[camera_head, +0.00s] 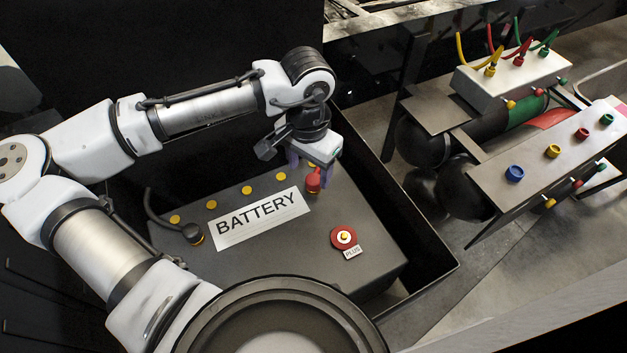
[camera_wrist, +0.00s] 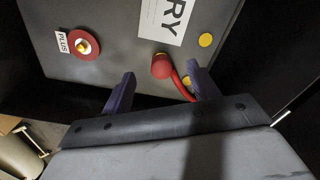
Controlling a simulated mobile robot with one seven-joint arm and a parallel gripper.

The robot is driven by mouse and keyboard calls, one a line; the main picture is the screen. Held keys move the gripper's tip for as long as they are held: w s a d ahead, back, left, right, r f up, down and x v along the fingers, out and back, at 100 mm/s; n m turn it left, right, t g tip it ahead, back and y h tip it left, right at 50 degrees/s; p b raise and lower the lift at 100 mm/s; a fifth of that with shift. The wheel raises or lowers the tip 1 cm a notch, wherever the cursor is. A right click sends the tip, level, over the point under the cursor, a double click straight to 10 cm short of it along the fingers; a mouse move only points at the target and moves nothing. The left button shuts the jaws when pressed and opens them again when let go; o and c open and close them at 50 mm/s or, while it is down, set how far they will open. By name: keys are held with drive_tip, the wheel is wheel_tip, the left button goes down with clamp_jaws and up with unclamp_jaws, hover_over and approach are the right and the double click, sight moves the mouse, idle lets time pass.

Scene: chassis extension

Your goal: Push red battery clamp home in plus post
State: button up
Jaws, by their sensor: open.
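The red battery clamp (camera_head: 313,181) lies on the battery's grey top, by its back right edge. In the wrist view the clamp (camera_wrist: 162,66) shows a round red head with a red cable (camera_wrist: 184,90) running back past the right finger. My gripper (camera_head: 307,164) is open just above the clamp. In the wrist view my gripper (camera_wrist: 160,74) has a purple finger on either side of the clamp, with gaps visible. The plus post (camera_head: 343,237) has a yellow centre in a red ring and is bare, nearer the front; it also shows in the wrist view (camera_wrist: 83,44).
The battery (camera_head: 240,260) sits in a dark bay with a raised wall (camera_head: 425,230) at right. A black clamp (camera_head: 193,233) sits at the battery's left. A "BATTERY" label and yellow caps lie between. Tanks and panels with coloured fittings (camera_head: 515,173) stand further right.

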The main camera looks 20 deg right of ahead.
drive_tip(key=shift+f, duration=0.15)
drive_tip(key=shift+w+d+f+p, duration=0.1)
drive_tip(key=shift+d+f+p, duration=0.1)
drive_tip(key=shift+f, duration=0.65)
drive_tip(key=shift+w+d+f+p, duration=0.15)
drive_tip(key=shift+f, duration=0.7)
drive_tip(key=shift+w+d+f+p, duration=0.1)
drive_tip(key=shift+d+f+p, duration=0.1)
drive_tip(key=shift+f, duration=0.65)
drive_tip(key=c, duration=1)
